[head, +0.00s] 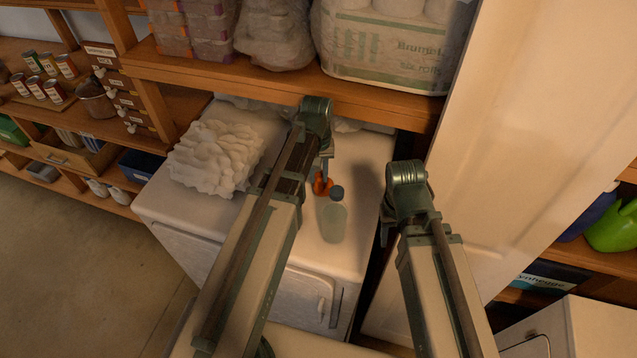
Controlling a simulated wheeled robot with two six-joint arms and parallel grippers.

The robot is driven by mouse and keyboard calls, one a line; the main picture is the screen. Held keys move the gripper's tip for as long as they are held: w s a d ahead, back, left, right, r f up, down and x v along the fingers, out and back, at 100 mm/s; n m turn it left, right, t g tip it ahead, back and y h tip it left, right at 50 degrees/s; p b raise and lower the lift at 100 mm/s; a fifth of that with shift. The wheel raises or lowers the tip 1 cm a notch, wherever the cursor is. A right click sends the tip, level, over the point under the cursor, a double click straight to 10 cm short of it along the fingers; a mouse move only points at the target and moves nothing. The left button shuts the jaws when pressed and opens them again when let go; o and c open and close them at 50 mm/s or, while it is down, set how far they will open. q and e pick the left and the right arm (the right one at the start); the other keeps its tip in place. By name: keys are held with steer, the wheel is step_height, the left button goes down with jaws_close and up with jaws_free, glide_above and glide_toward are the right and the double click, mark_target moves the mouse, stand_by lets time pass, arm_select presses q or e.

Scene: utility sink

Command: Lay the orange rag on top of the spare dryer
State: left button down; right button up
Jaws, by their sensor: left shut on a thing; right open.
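The orange rag (322,184) is a small bunched patch above or on the white dryer top, behind a clear bottle. My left gripper (323,174) points down and is shut on the rag; my own arm partly hides it. I cannot tell whether the rag touches the dryer. The white front-loading machine, which looks like the spare dryer (165,208), stands below the shelf. My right gripper (386,218) is open near the dryer's right edge, mostly hidden behind its own wrist.
A clear bottle (332,222) with a dark cap stands on the dryer top. A heap of crumpled white cloth (215,156) lies at its left. A wooden shelf (270,84) with wrapped packs overhangs the back. A white panel (520,120) rises at the right.

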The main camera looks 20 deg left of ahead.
mark_target(318, 177)
arm_select(q)
steer(key=shift+f+b, duration=0.6)
steer(key=shift+f, duration=0.5)
arm_select(e)
steer(key=shift+f, duration=1.1)
arm_select(q)
steer(key=shift+f, duration=0.1)
arm_select(e)
steer(key=shift+f, duration=0.1)
arm_select(q)
steer(key=shift+f, duration=0.15)
steer(key=c, duration=0.7)
jaws_free()
steer(key=shift+o, duration=0.2)
steer(key=shift+r, duration=0.25)
step_height(318, 177, up, 12)
steer(key=p, duration=1.2)
steer(key=shift+w+a, duration=0.15)
arm_select(e)
step_height(318, 177, up, 12)
